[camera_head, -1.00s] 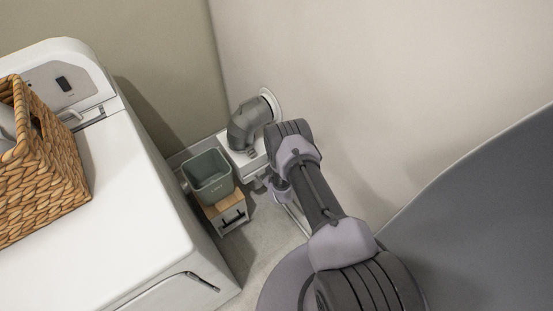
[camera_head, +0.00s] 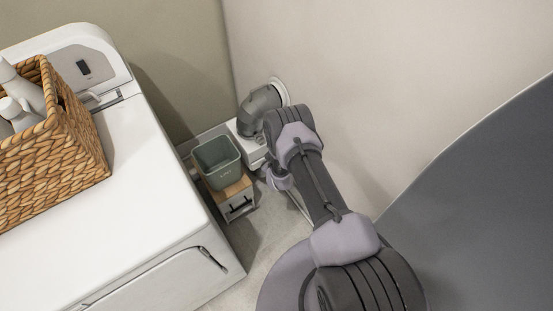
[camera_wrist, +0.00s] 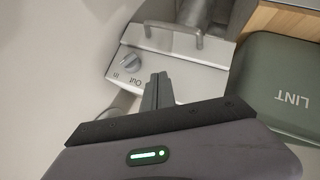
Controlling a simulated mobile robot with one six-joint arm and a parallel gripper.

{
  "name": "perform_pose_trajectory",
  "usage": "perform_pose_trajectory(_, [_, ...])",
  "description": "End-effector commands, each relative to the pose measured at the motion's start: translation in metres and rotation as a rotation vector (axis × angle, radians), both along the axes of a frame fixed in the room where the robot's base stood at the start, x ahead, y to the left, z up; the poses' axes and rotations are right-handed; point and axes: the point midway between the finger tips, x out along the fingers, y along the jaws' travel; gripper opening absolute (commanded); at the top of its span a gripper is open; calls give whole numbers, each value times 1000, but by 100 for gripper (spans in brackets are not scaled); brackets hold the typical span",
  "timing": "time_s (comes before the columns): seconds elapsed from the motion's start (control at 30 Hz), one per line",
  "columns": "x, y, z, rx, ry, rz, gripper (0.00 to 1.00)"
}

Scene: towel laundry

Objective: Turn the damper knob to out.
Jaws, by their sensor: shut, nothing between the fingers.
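The damper knob (camera_wrist: 131,63) is a small round grey knob with a raised ridge, on a pale box (camera_wrist: 185,80) in the wrist view. The words "In" and "Out" are printed beside it, on the side facing my gripper. The ridge slants; I cannot tell surely which word it marks. My gripper (camera_wrist: 157,80) is shut and empty, its tips over the box just right of and below the knob in the picture, apart from it. In the head view the box (camera_head: 243,132) shows under a grey elbow duct (camera_head: 262,108); my arm hides the knob there.
A metal bar handle (camera_wrist: 170,29) rises from the box beside the knob. A green bin marked LINT (camera_wrist: 285,90) stands close by, also seen in the head view (camera_head: 217,160), on a small wooden-topped drawer unit (camera_head: 238,200). A white machine (camera_head: 150,190) carries a wicker basket (camera_head: 75,155) with bottles.

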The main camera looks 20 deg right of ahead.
Motion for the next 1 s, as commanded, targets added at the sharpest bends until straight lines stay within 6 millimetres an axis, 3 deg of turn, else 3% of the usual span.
perform_pose_trajectory(0.03, [-21, 8, 10, 0, 17, 4, 0])
perform_pose_trajectory(0.2, [-61, 24, 27, -2, 15, 5, 0])
perform_pose_trajectory(0.4, [-82, 35, 29, -26, -1, 4, 0])
perform_pose_trajectory(0.5, [-82, 38, 18, -217, -77, 13, 0])
perform_pose_trajectory(0.67, [-85, 35, 22, -472, -145, 4, 0])
perform_pose_trajectory(0.77, [-76, 29, 21, -490, -148, -2, 0])
perform_pose_trajectory(1.0, [-32, 10, 0, -486, -148, -5, 0])
